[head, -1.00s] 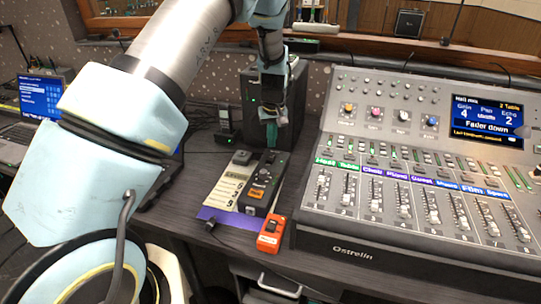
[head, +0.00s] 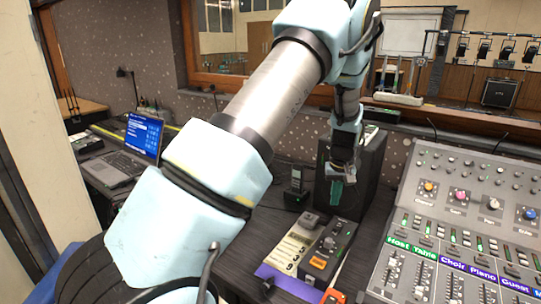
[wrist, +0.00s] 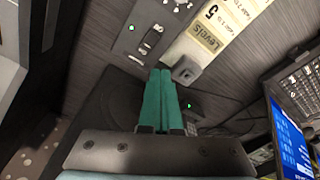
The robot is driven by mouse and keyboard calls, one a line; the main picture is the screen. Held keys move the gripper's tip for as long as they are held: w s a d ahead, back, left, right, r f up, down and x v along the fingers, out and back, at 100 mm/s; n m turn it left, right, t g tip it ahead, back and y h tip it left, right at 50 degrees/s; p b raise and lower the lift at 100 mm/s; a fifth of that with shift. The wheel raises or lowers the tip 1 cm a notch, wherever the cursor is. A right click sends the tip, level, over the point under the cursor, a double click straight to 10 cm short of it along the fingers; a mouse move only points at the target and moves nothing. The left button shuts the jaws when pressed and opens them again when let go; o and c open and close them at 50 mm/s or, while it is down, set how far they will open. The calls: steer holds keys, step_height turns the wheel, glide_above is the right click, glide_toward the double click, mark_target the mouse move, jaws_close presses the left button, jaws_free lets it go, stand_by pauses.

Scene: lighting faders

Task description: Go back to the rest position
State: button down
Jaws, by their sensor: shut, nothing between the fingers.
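My gripper (head: 338,188) hangs in front of the dark box speaker (head: 369,165) at the back of the desk in the head view. In the wrist view its two green fingers (wrist: 163,102) lie side by side, shut, with nothing between them. The fader console (head: 455,235) stands at the right, partly cut off by the frame. My gripper is apart from it, to its left.
A small black control box (head: 335,243), a label card (head: 292,250) and an orange device (head: 333,297) lie on the desk below my gripper. A handheld radio (head: 296,185) stands behind. An open laptop (head: 130,150) is at the left. A window ledge runs behind.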

steer(key=s+a+r+n, duration=0.15)
steer(key=a+r, duration=0.25)
steer(key=a, duration=0.6)
steer(key=s+a+r+m, duration=0.1)
steer(key=s+a+r, duration=0.3)
steer(key=a, duration=0.7)
steer(key=s+a+r, duration=0.4)
steer(key=s+a, duration=0.6)
steer(key=a, duration=0.2)
steer(key=shift+s+a, duration=0.15)
steer(key=shift+s, duration=0.2)
